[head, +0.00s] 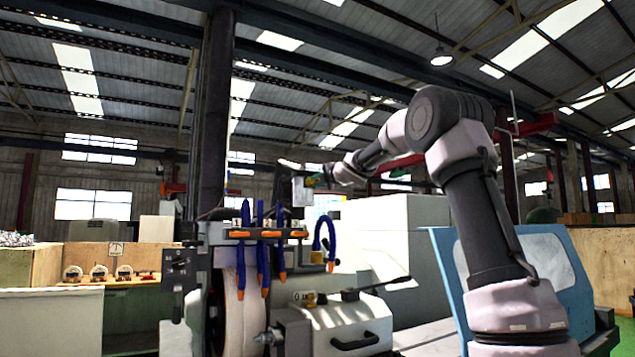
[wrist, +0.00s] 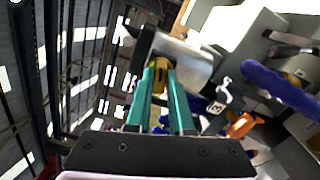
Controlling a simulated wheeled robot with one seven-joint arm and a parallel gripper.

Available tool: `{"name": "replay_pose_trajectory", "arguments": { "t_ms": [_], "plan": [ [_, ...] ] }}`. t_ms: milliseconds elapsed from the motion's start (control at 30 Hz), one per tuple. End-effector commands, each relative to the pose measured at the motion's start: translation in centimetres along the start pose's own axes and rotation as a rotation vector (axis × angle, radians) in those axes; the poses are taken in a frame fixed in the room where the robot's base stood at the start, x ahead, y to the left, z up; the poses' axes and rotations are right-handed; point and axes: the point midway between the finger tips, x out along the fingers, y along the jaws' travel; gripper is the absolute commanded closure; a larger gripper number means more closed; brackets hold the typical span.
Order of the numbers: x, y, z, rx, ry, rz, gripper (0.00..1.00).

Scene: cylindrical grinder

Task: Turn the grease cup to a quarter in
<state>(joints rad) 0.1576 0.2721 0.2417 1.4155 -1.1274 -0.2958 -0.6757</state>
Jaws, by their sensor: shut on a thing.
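In the wrist view, my gripper (wrist: 160,72) has its two teal fingers closed around a small yellow-and-dark piece, which appears to be the grease cup (wrist: 159,62). The fingers cover much of it, and its turn position cannot be read. A pale metal cylinder (wrist: 188,62) lies right beside the fingertips. In the head view, my gripper (head: 313,180) is small and far off, at a pale upright block (head: 302,191) above the grinder. The held cup cannot be made out there.
Blue coolant hoses (head: 262,245) with orange tips hang below and left of my gripper. One hose (wrist: 285,88) also shows at the right of the wrist view, near a numbered tag (wrist: 220,100). A grey machine housing (head: 335,325) with a black handle stands lower down.

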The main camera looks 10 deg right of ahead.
Motion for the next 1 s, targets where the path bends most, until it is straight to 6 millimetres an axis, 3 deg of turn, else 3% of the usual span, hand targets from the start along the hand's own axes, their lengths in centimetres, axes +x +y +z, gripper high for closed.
{"name": "replay_pose_trajectory", "arguments": {
  "t_ms": [400, 1000],
  "plan": [
    [0.02, -0.25, -0.01, 0.247, 0.000, -0.002, 1.00],
    [0.02, -0.30, -0.04, 0.305, 0.000, -0.003, 1.00]
  ]
}}
